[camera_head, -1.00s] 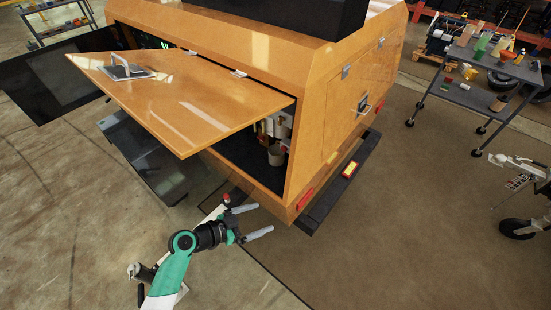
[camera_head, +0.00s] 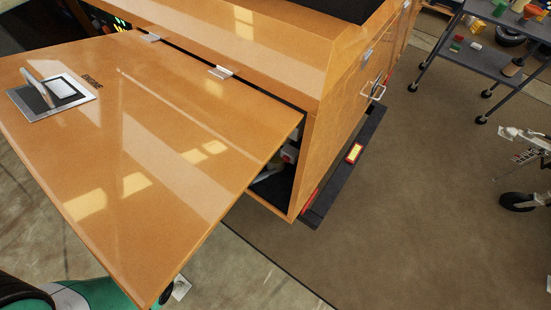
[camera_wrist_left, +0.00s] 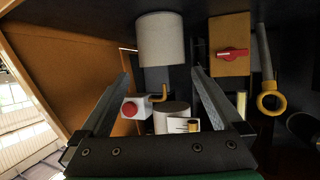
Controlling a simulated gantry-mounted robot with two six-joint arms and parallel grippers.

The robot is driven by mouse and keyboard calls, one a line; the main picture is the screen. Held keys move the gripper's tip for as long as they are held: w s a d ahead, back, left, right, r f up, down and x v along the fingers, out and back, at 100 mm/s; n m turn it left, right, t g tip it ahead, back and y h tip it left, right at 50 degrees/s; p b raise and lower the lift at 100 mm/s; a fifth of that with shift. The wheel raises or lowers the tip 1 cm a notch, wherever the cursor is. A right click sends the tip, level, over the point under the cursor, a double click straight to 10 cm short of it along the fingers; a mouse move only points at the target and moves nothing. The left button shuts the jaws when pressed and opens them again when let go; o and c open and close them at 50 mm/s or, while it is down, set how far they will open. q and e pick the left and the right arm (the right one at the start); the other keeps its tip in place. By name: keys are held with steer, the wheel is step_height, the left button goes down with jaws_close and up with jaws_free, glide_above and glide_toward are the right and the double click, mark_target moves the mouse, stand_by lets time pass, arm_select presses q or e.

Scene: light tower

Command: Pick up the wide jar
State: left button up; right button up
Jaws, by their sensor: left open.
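In the left wrist view my left gripper (camera_wrist_left: 161,72) is open, its two fingers reaching into the dark compartment. A wide pale cylinder (camera_wrist_left: 160,40) stands out beyond the fingertips, between their lines; it looks like the wide jar, but I cannot be sure. A shorter grey cylinder (camera_wrist_left: 172,107) with a white label shows lower down between the fingers. Neither is visibly gripped. In the head view the raised orange panel (camera_head: 150,130) hides the gripper and most of the compartment. My right gripper is in neither current view.
A white box with a red button (camera_wrist_left: 130,108) and a brass elbow pipe (camera_wrist_left: 159,94) sit by the left finger. A tan box with a red handle (camera_wrist_left: 232,54) and a yellow ring tool (camera_wrist_left: 270,101) are right. An orange wall (camera_wrist_left: 60,60) bounds the left.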

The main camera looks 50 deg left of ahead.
mark_target(276, 156)
arm_select(q)
steer(key=shift+x, duration=0.95)
steer(key=shift+w+d+f, duration=0.1)
steer(key=shift+w+f, duration=0.15)
steer(key=shift+f, duration=0.1)
steer(key=x, duration=0.1)
steer(key=b+x, duration=0.1)
steer(key=x, duration=0.2)
steer(key=shift+w+a+f+b, duration=0.15)
steer(key=shift+w+a+b, duration=0.05)
steer(key=shift+b, duration=0.2)
steer(key=c, duration=1.2)
steer(key=shift+r, duration=0.2)
